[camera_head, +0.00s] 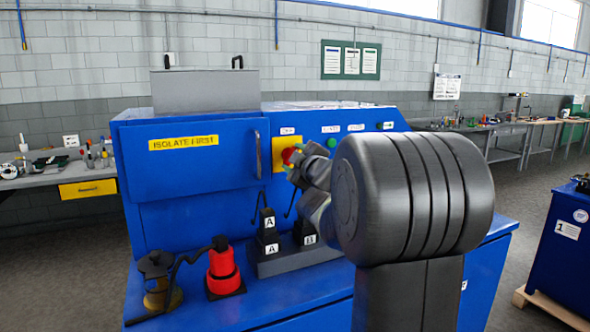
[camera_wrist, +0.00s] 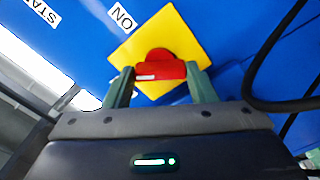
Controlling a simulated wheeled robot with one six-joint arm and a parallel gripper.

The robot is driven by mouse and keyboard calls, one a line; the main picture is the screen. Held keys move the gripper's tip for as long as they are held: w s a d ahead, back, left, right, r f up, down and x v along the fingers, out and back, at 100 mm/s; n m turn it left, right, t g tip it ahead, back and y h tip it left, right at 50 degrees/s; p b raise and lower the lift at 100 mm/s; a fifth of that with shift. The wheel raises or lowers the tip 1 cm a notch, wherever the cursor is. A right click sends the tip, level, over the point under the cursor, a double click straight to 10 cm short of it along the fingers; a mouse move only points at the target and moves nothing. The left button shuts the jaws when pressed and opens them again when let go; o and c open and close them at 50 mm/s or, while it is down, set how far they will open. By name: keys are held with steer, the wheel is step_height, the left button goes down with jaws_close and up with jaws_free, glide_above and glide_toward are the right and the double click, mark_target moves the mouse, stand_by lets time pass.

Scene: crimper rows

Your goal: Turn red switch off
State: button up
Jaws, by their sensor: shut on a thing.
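The red switch (camera_wrist: 160,68) sits on a yellow square plate (camera_wrist: 190,38) on the blue machine's front panel. In the wrist view its red handle lies between the two green fingers of my gripper (camera_wrist: 160,84), which are shut on it. The handle appears level across that tilted view, with a white mark on its near face. A label reading "ON" (camera_wrist: 122,17) is beside the plate. In the head view the red switch (camera_head: 288,155) shows only partly, and my arm and gripper (camera_head: 293,163) cover much of it.
The blue machine (camera_head: 185,200) has an "ISOLATE FIRST" cover with a handle. A green button (camera_head: 332,143) is right of the switch. Below are black lever blocks marked A and B (camera_head: 270,248), a red cylinder (camera_head: 223,272) and a brass-coloured fitting (camera_head: 160,290). A black cable (camera_wrist: 285,103) curves close to my gripper.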

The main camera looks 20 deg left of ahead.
steer(key=shift+n+b, duration=1.85)
steer(key=shift+n, duration=1.45)
steer(key=o, duration=1)
steer(key=v, duration=1.3)
steer(key=shift+s+d, duration=0.25)
steer(key=shift+s, duration=0.05)
